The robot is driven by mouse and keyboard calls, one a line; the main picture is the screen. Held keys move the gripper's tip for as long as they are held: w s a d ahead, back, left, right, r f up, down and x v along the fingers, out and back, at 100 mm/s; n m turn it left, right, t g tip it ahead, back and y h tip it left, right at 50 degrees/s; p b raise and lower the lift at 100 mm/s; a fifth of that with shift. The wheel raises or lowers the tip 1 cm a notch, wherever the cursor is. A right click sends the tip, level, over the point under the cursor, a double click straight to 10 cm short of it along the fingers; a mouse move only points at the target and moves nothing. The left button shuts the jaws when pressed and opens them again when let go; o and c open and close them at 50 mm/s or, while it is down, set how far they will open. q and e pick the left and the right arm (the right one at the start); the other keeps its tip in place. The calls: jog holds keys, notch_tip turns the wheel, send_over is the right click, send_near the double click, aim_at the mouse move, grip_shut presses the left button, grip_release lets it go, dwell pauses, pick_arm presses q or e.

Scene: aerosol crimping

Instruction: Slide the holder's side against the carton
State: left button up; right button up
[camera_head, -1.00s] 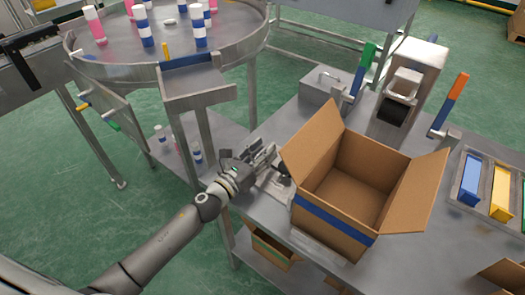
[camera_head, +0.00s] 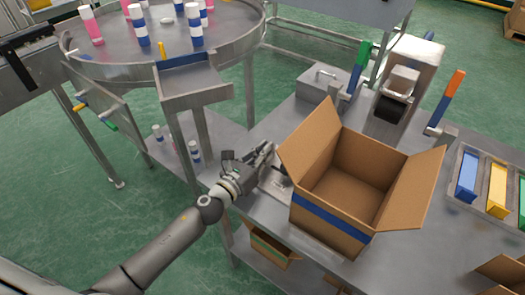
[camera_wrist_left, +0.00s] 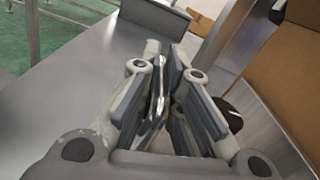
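The open brown carton (camera_head: 330,217) with a blue band stands on the steel table, its flaps spread. It also shows at the right of the left wrist view (camera_wrist_left: 293,68). A low metal piece (camera_head: 279,186), apparently the holder, lies against or close to the carton's left side, partly hidden by my gripper. The wrist view shows a metal plate (camera_wrist_left: 268,132) and a dark round part (camera_wrist_left: 231,118) there. My left gripper (camera_head: 266,153) is low over the table's left edge, beside this piece. My right gripper is out of view.
A crimping machine (camera_head: 410,85) with lever handles and a grey metal box (camera_head: 318,82) stand behind the carton. Trays with coloured blocks (camera_head: 497,190) are at the right. A round table (camera_head: 110,60) with cans is at the upper left. Bare tabletop lies left of the box.

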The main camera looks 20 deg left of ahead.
pick_arm(q)
jog(key=o, duration=0.4)
jog(key=shift+o, duration=0.8)
jog(key=shift+s+a+f, duration=0.15)
jog(key=shift+s+f, duration=0.1)
jog(key=shift+s, duration=0.1)
jog(key=v, duration=1.1)
jog(key=shift+s+r, duration=0.15)
jog(key=shift+r, duration=0.15)
